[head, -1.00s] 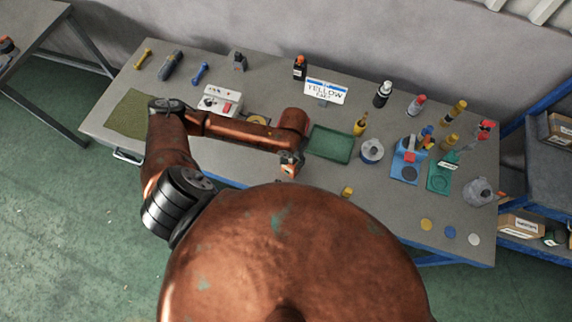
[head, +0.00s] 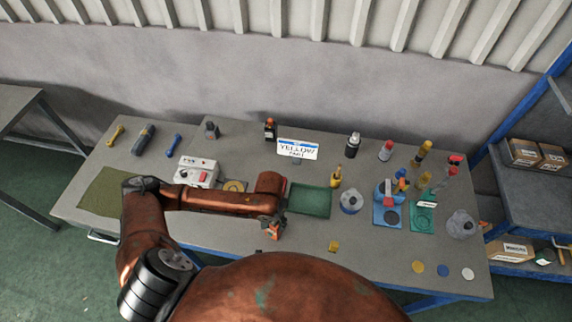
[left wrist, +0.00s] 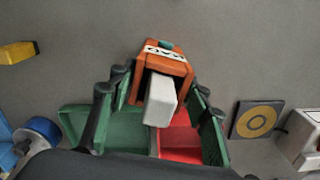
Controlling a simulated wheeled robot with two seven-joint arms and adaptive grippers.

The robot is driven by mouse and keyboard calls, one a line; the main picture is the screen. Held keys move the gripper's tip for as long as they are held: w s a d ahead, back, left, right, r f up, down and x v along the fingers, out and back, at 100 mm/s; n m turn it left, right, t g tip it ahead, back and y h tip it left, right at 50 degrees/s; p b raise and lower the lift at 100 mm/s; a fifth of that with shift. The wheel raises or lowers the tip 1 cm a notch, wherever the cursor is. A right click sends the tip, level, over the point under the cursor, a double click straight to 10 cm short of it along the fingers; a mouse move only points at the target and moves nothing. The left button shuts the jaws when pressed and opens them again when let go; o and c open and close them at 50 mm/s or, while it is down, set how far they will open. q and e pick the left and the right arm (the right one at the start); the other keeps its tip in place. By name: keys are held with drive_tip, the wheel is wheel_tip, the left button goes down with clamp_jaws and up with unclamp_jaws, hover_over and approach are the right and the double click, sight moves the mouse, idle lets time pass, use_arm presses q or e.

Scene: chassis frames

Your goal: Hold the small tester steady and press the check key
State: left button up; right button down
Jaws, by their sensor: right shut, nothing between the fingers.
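An orange device with a label and a pale block, which I take to be the small tester (left wrist: 163,62), sits between the fingers of my left gripper (left wrist: 160,90). The fingers lie along both its sides and look shut on it. In the head view, my left gripper (head: 270,224) holds the orange tester just in front of the green tray, above the table's front part. The check key cannot be made out. What seems to be the tip of my right gripper (head: 261,252) shows just below it, shut and empty; the rest is hidden behind my body.
The green tray (head: 310,201) lies right of my left gripper. A white box with a red switch (head: 197,173) stands behind my left forearm. Bottles and a tape roll (head: 350,202) stand to the right.

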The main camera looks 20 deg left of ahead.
use_arm(q)
drive_tip(key=o, duration=0.4)
drive_tip(key=shift+o, duration=0.2)
